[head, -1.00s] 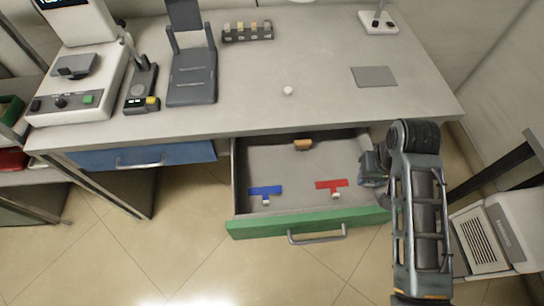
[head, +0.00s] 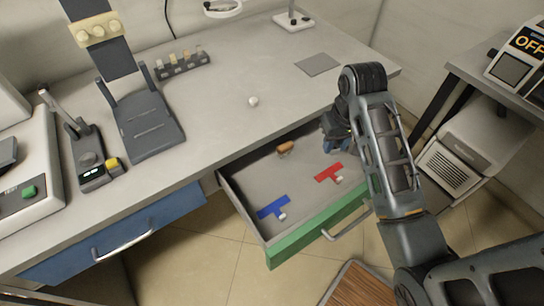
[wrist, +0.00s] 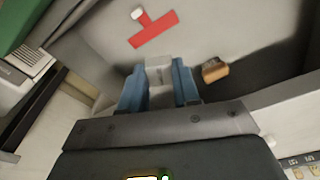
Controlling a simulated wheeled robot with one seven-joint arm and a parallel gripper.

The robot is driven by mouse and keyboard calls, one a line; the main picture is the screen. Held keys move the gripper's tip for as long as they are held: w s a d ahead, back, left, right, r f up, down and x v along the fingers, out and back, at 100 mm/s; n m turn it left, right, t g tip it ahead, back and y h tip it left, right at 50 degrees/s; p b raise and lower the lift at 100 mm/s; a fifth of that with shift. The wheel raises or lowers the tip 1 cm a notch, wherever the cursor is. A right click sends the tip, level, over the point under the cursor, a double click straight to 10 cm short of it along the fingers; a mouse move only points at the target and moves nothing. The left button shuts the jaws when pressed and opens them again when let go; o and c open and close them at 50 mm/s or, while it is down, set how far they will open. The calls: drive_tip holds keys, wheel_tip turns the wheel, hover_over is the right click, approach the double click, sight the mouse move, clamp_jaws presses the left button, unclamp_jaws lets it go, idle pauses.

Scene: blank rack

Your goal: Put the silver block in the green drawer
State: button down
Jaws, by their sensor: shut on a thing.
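My gripper (head: 337,127) is over the back right part of the open drawer with the green front (head: 300,234). In the wrist view its two blue fingers (wrist: 159,84) are shut on the silver block (wrist: 158,62), a small pale grey piece at the fingertips. The block is hidden by my gripper in the head view. I cannot tell whether the block touches the drawer floor. The drawer holds a red T-shaped piece (head: 329,172), a blue T-shaped piece (head: 273,207) and a brown block (head: 285,147).
The blue drawer (head: 125,232) at left is shut. On the desk (head: 225,130) are a small white ball (head: 253,101), a dark stand (head: 148,125), a vial rack (head: 183,63) and a grey pad (head: 317,65). A side table (head: 470,75) stands at right.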

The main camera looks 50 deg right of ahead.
hover_over(289, 177)
drive_tip(key=f, duration=0.6)
drive_tip(key=shift+s+a+f, duration=0.15)
drive_tip(key=shift+s+f, duration=0.05)
drive_tip(key=shift+f, duration=2.25)
drive_tip(key=shift+f, duration=0.1)
drive_tip(key=c, duration=0.8)
unclamp_jaws()
